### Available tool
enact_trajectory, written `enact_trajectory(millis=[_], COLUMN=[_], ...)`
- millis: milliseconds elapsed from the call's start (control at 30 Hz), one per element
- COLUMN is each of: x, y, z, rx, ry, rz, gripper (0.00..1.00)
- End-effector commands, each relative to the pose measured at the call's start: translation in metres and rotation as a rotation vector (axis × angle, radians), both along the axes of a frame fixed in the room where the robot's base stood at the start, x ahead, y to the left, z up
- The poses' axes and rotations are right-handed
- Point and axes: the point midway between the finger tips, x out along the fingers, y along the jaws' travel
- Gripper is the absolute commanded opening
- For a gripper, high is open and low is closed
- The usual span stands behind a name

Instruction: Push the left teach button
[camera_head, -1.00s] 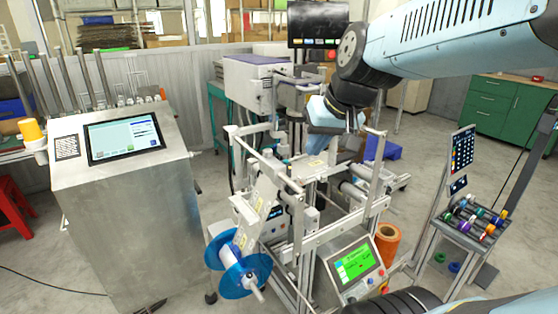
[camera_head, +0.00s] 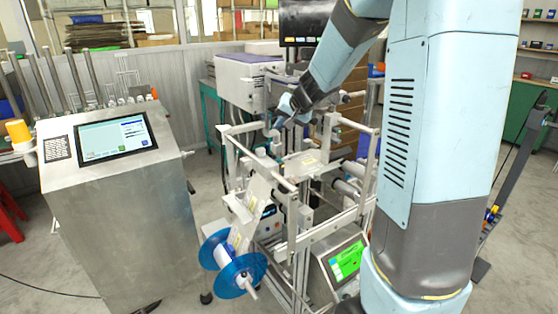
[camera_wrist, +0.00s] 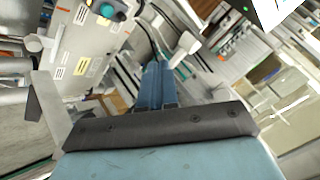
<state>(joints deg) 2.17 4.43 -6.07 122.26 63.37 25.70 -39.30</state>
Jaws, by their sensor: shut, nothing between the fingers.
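I cannot make out the left teach button; no small button can be told apart at this size. The labelling machine with its metal frame (camera_head: 330,235) stands in the middle of the head view. My gripper (camera_head: 279,121) reaches down over its back left part, close to a small grey upright part (camera_head: 276,143); I cannot tell whether they touch. In the wrist view my gripper's blue fingers (camera_wrist: 154,72) are together and empty. Grey machine panels with small labels (camera_wrist: 80,66) and a dark teal round part (camera_wrist: 112,10) lie beyond at upper left.
A steel cabinet with a touchscreen (camera_head: 115,138) stands at left. A blue reel (camera_head: 234,268) juts from the machine's front. A green-lit control panel (camera_head: 346,262) sits low at right, partly behind my arm. A purple-topped grey box (camera_head: 243,78) is behind.

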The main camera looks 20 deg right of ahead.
Motion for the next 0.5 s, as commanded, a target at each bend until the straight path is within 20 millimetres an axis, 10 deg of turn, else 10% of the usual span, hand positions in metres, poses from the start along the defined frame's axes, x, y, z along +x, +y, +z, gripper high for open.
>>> enact_trajectory(millis=[500], x=[0.0022], y=[-0.001], z=[-0.0063], rx=[0.001], ry=[0.0], rz=[-0.005], gripper=[0.0])
